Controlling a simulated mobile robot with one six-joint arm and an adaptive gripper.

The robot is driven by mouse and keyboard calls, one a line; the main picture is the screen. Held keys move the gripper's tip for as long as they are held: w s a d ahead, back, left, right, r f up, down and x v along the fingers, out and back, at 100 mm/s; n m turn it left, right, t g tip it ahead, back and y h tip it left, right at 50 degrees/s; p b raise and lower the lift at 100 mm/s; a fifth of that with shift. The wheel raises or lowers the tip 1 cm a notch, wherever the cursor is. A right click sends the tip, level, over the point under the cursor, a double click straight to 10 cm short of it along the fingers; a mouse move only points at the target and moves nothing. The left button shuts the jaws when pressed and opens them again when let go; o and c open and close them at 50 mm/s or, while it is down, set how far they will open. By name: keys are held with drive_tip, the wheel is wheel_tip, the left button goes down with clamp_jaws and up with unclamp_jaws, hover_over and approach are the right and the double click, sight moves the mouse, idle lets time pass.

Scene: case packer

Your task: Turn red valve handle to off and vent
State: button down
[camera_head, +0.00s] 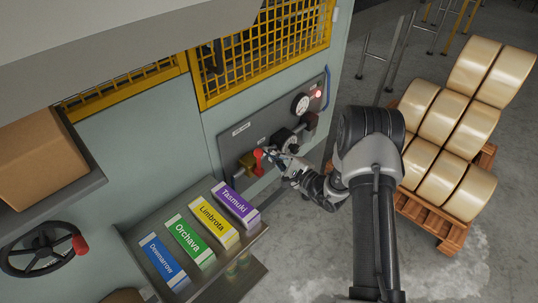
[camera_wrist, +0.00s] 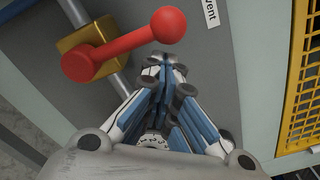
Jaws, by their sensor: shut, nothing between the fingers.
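The red valve handle (camera_wrist: 122,48) is a lever with a round ball end on a brass valve body (camera_wrist: 90,38), set on a grey pipe. In the wrist view it points right and slightly up, its ball just above the fingertips. In the head view the red handle (camera_head: 258,158) shows on the grey panel, next to my gripper (camera_head: 270,153). My gripper (camera_wrist: 168,66) is shut and empty, its tips close below the ball; I cannot tell if they touch it.
A pressure gauge (camera_head: 300,103), a red lamp (camera_head: 317,93) and a dark round fitting (camera_head: 285,140) sit on the panel (camera_head: 233,140). A tilted shelf with coloured boxes (camera_head: 200,228) is below left. A pallet of rolls (camera_head: 440,130) stands right of my arm.

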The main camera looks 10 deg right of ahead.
drive_tip(key=s+d+f+p, duration=0.1)
drive_tip(key=s+d, duration=0.5)
drive_tip(key=d, duration=0.1)
drive_tip(key=s+a+r+n+g+y, duration=0.4)
drive_tip(key=a+r+n+g, duration=0.15)
drive_tip(key=a+r, duration=0.4)
drive_tip(key=s+a+r+n+g+h, duration=0.1)
drive_tip(key=s+a+r+n+g, duration=0.25)
drive_tip(key=s, duration=0.25)
drive_tip(key=s+a+r+n+g+h, duration=0.1)
drive_tip(key=s+a+r+n+g, duration=0.3)
drive_tip(key=s, duration=0.3)
drive_tip(key=s+d+r+n+g+h, duration=0.1)
drive_tip(key=s+r+h, duration=0.15)
drive_tip(key=s, duration=0.35)
drive_tip(key=s+d+r+n+h, duration=0.1)
drive_tip(key=s+d+n+h, duration=0.1)
drive_tip(key=s+h, duration=0.25)
drive_tip(key=s+d+r+n+t+h, duration=0.2)
drive_tip(key=s+d+t+h, duration=0.2)
drive_tip(key=d, duration=0.4)
drive_tip(key=shift+s+r+h, duration=0.4)
drive_tip(key=shift+s+h, duration=0.2)
drive_tip(key=shift+s, duration=0.1)
